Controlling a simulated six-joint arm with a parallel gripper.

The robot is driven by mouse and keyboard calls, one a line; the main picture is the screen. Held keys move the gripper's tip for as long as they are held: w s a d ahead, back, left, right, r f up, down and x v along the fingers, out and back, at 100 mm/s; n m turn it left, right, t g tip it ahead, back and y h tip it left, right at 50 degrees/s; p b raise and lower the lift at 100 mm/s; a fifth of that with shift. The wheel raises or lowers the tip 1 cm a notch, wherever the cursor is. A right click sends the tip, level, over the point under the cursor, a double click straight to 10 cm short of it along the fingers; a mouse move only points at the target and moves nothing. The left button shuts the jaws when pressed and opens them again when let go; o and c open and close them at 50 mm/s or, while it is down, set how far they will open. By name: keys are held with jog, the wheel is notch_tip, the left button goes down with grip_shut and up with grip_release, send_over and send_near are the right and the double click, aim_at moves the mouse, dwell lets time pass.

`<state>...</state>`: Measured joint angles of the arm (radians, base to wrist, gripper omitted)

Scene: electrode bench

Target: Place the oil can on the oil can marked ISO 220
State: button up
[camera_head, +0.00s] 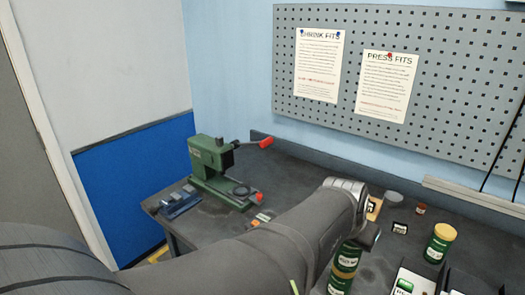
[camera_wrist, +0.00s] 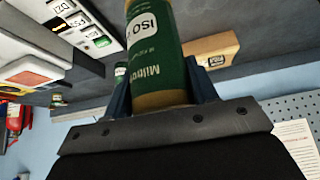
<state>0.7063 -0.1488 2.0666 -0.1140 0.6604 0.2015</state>
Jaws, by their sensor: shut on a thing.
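My gripper (camera_wrist: 162,88) is shut on a green oil can (camera_wrist: 157,50) with a white label reading "ISO"; its number is cut off. The can stands between the two blue fingers. In the camera_head view the held can (camera_head: 347,258) is below my wrist, upright or nearly so. A second green can (camera_head: 340,284) shows directly below it, cut by the bottom edge; I cannot tell whether the two touch or read the lower can's number. Another green can with a yellow lid (camera_head: 440,243) stands apart on the right.
A green press with red handles (camera_head: 212,165) stands at the bench's left. White boxes with green displays (camera_head: 412,282) lie at lower right. A grey round piece (camera_head: 393,198) and small labelled pieces sit behind my wrist. A pegboard (camera_head: 440,70) rises behind.

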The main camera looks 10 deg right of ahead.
jog(key=shift+f, duration=0.1)
jog(key=o, duration=1.3)
jog(key=shift+f, duration=0.1)
jog(key=shift+c, duration=0.2)
jog(key=shift+r, duration=0.3)
jog(key=v, duration=1.1)
jog(key=shift+s+r, duration=0.2)
jog(key=shift+r, duration=0.1)
jog(key=shift+a+f, duration=0.1)
